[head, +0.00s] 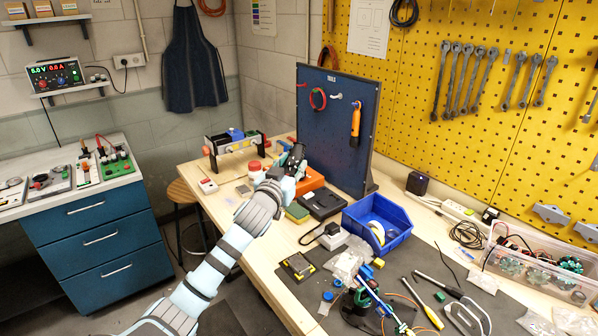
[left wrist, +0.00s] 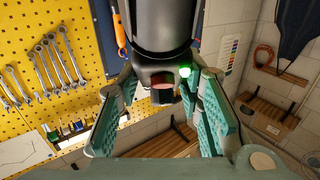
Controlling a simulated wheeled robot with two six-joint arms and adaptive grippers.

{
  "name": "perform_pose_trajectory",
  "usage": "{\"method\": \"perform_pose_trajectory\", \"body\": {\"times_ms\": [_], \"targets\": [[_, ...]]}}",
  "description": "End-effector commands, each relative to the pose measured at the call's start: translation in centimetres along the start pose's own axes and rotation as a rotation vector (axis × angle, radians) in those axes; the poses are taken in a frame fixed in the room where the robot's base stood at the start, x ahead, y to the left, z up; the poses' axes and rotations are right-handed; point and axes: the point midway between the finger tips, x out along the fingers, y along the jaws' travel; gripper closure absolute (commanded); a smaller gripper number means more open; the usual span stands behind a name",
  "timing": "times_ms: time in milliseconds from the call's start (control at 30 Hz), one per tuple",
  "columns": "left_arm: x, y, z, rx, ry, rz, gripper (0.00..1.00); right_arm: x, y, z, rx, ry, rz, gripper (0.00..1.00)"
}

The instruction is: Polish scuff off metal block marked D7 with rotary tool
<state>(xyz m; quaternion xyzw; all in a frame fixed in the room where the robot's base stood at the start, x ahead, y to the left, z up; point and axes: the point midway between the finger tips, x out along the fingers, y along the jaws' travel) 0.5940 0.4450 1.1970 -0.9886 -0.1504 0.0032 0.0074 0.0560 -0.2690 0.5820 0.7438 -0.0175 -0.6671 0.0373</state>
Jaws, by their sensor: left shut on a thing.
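My left gripper (head: 291,170) is over the far part of the bench, in front of the blue tool panel. In the left wrist view its green-padded fingers (left wrist: 160,110) stand on both sides of a dark cylindrical tool (left wrist: 165,25) with a lit green lamp, and it is shut on this tool. The tool looks like the rotary tool; in the head view its dark body (head: 294,156) shows small at the gripper. I cannot make out a metal block with a D7 mark in either view. My right gripper is not in view.
A blue bin (head: 395,235) with rolls, a black open case (head: 322,204) and an orange object (head: 311,180) stand near the gripper. The blue panel (head: 338,130) rises behind. Loose parts and hand tools clutter the dark mat (head: 395,275). The near left bench edge has bare wood.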

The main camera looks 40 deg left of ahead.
Motion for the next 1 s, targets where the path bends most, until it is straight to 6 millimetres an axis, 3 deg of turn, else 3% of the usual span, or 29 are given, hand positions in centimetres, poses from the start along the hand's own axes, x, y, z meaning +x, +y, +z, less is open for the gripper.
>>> {"method": "perform_pose_trajectory", "body": {"times_ms": [200, 400, 800, 1000], "targets": [[1.2, 0.9, 1.7, -0.017, 0.153, 0.043, 0.95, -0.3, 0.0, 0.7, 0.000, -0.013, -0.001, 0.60], [1.4, 1.5, 2.5, -0.023, 0.188, 0.066, 0.95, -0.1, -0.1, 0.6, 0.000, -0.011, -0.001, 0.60], [1.4, 1.6, 7.4, -0.023, 0.189, 0.066, 0.95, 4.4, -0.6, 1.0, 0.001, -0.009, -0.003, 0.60], [1.4, 1.6, 7.3, -0.024, 0.190, 0.066, 0.95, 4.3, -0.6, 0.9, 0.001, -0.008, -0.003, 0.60]]}}
